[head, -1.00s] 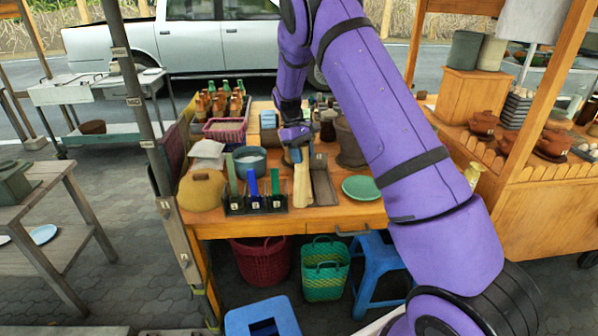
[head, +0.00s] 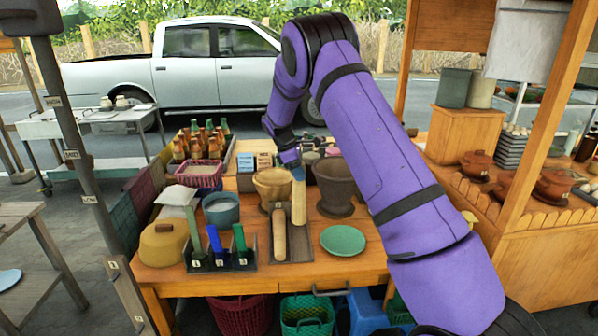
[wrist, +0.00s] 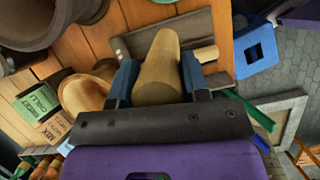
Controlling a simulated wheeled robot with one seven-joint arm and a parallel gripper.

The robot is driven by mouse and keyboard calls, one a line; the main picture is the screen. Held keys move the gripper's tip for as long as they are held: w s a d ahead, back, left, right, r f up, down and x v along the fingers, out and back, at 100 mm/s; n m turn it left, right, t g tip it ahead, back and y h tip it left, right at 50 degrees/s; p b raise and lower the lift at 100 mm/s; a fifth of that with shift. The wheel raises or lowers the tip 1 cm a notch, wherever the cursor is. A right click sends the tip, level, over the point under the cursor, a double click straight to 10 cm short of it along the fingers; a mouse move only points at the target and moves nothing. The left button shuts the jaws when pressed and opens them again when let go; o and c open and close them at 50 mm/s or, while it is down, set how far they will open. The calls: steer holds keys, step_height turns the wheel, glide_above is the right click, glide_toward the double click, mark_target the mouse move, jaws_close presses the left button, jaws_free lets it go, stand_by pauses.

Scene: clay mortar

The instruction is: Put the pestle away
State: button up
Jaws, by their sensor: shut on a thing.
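A pale wooden pestle (head: 299,203) hangs nearly upright from my gripper (head: 297,171). In the wrist view my gripper (wrist: 158,80) has its blue fingers on both sides of this pestle (wrist: 160,62). The lower end appears over or beside the far part of a long dark tray (head: 302,243); the exact height is unclear. A second, browner pestle (head: 279,235) lies in the tray's left part. A wooden mortar (head: 272,187) stands just left of the held pestle, and a dark clay mortar (head: 334,190) stands right of it.
A green plate (head: 343,240) lies right of the tray. A black holder with coloured handles (head: 219,262) and a lidded tan pot (head: 163,243) stand to its left. A blue-grey pot (head: 221,210), a pink basket (head: 199,176) and bottles are farther back.

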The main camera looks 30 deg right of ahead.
mark_target(300, 189)
steer(key=shift+f, duration=3.5)
steer(key=o, duration=1.3)
steer(key=v, duration=1.1)
